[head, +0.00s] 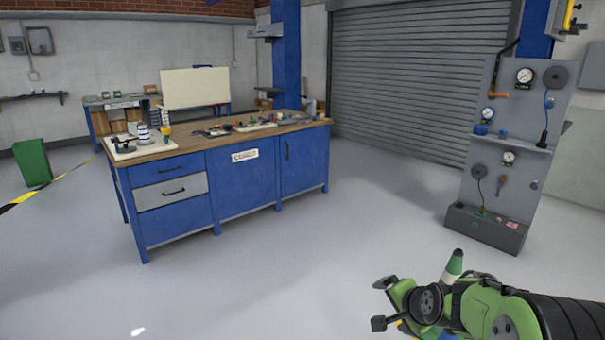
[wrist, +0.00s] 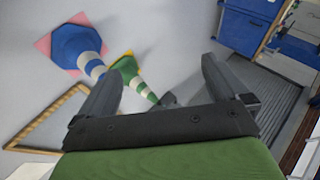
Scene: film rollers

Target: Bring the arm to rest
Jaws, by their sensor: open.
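My gripper (head: 382,303) is at the lower right of the head view, at the end of my green arm, over the floor in front of the workbench. Its two dark fingers are spread apart. The wrist view shows the gripper (wrist: 160,80) open with nothing clearly held. A green cone (wrist: 125,66) with white bands lies in line with the gap, beyond the fingers. A small dark shape between the fingers is unclear. A green and white cone tip (head: 455,264) shows just behind my arm in the head view.
A blue workbench (head: 265,168) stands left of centre. A grey gauge panel (head: 512,150) stands at the right. A blue cone (wrist: 72,46) and a wooden frame (wrist: 42,122) are at left in the wrist view. Floor between bench and panel is clear.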

